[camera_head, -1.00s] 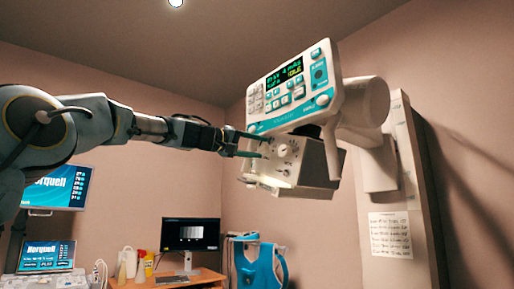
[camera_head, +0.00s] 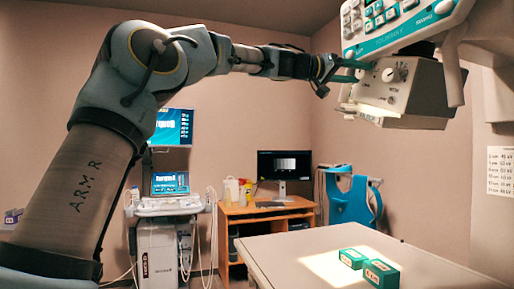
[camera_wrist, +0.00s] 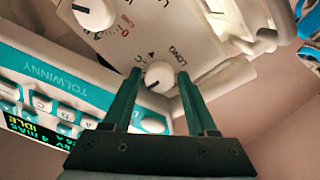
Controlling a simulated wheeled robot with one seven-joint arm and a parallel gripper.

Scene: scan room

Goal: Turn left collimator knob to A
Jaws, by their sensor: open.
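The collimator (camera_head: 410,95) is a pale box under the control console, at the top right of the head view. Its face carries a large dial (camera_head: 388,75), which also shows at the top left of the wrist view (camera_wrist: 95,12). My gripper (camera_head: 362,72) is at the left part of that face. In the wrist view my gripper (camera_wrist: 160,72) is open, its two green fingers on either side of a small white knob (camera_wrist: 160,76) marked "LONG" nearby. I cannot tell whether the fingertips touch the knob. In the head view the fingers hide this knob.
The console (camera_head: 400,25) hangs just above the collimator, close to my fingers in the wrist view. A pale table (camera_head: 300,258) below holds two green boxes (camera_head: 366,264). A desk with a monitor (camera_head: 284,165) and an ultrasound cart (camera_head: 160,205) stand behind.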

